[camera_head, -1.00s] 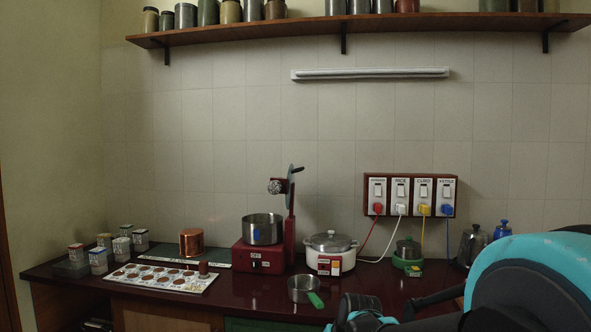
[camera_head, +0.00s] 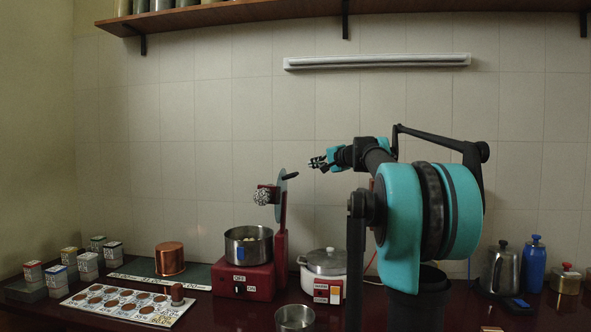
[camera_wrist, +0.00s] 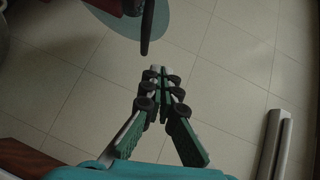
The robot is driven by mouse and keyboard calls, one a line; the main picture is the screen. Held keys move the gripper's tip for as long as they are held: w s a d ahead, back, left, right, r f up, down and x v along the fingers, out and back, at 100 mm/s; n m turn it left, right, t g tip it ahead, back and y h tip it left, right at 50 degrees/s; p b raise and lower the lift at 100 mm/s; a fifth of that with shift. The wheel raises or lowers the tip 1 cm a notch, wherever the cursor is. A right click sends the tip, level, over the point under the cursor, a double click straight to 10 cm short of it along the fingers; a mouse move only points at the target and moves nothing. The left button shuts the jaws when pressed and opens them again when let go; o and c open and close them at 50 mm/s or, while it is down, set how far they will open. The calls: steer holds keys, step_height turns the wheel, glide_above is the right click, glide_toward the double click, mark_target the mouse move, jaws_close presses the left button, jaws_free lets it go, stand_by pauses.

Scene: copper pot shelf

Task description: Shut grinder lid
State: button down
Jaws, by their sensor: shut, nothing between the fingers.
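The grinder has a red base (camera_head: 254,284) with a steel pot (camera_head: 248,256) on it, and pale yellowish pieces show inside.
A white cooker (camera_head: 325,272) stands right of the grinder, and a steel pan (camera_head: 295,318) is in front. A copper pot (camera_head: 169,258) and a spotted tray (camera_head: 125,302) are at left. A shelf (camera_head: 250,14) and a tube light (camera_head: 375,62) are on the wall above.

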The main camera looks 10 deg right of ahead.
steer(key=s+a+x, duration=0.1)
steer(key=a+x, duration=0.1)
steer(key=x, duration=1)
steer(key=shift+a+f, duration=0.3)
steer(key=shift+a, duration=0.1)
steer(key=shift+a, duration=0.1)
